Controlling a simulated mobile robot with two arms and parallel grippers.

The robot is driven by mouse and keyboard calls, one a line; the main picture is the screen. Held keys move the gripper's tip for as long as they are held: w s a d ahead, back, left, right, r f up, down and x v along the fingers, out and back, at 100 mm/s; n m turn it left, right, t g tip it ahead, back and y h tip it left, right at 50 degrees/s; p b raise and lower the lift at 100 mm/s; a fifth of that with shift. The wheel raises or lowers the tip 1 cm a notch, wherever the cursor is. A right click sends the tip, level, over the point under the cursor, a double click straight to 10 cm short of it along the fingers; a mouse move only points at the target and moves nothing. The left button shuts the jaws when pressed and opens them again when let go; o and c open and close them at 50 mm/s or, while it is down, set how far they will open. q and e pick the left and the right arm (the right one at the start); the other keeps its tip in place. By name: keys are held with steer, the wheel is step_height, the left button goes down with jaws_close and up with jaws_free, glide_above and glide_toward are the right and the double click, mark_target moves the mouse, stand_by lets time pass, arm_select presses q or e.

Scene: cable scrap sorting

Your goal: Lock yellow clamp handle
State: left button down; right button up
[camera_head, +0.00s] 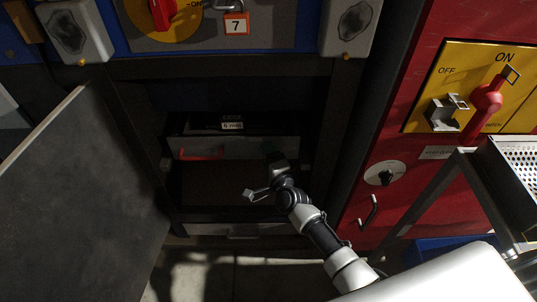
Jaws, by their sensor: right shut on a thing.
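I cannot clearly make out a yellow clamp handle. A yellow panel marked ON and OFF (455,75) is on the red cabinet at the right, with a red lever (487,98) pointing up toward ON and a metal latch (446,113) beside it. Another yellow plate with a red handle (163,12) is at the top. My right gripper (262,188) reaches in front of the dark open cabinet, away from both panels. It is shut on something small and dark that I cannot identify. My left gripper is not in view.
A dark open door (82,205) fills the left. Inside the cabinet is a drawer with a red handle (201,154) and a box labelled 6 mm (231,125). A perforated metal tray (517,165) on a frame stands at the right. A padlock with tag 7 (236,25) hangs above.

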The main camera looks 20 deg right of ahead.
stand_by(0.3)
steer(key=o, duration=0.9)
steer(key=shift+o, duration=0.2)
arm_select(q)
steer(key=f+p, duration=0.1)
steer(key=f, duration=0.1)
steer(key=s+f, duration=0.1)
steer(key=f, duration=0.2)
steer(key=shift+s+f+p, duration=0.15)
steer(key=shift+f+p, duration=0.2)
arm_select(e)
steer(key=s+d, duration=0.1)
steer(key=s, duration=0.9)
steer(key=shift+s, duration=0.4)
steer(key=shift+d, duration=0.1)
